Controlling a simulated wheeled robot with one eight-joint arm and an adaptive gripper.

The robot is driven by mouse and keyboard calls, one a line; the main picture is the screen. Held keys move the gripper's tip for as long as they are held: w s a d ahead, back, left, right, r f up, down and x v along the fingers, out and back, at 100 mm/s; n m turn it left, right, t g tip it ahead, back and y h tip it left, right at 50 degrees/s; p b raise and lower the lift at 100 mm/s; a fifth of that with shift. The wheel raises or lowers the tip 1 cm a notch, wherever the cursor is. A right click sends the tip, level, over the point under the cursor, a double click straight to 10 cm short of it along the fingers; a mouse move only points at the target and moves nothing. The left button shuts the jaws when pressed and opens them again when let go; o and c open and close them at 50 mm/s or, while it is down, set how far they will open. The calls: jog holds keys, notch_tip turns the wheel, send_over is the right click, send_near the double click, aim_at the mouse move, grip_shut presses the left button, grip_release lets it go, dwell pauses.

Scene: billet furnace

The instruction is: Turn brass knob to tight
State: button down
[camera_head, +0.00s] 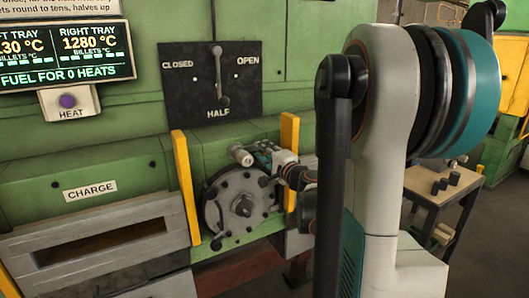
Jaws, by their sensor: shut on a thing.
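A round grey metal cover (226,212) with a dark central hub sits on the green furnace front between two yellow posts. My gripper (255,157) is at the upper right edge of this cover, small in the view and coming in from the right. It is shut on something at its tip. A pale tan, short cylinder (240,155) shows at the left end of the gripper and looks like the brass knob. The contact between the jaws and the knob is too small to see clearly. No tight mark can be read.
Yellow posts (186,188) and (289,160) flank the cover. A display (70,58), HEAT button (68,101) and CHARGE slot (100,243) are left. A small table (440,185) stands right.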

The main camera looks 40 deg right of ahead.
jog(key=shift+m, duration=1.1)
jog(key=c, duration=1.3)
grip_release()
jog(key=shift+d, duration=0.1)
jog(key=shift+s, duration=0.1)
jog(key=v, duration=1.2)
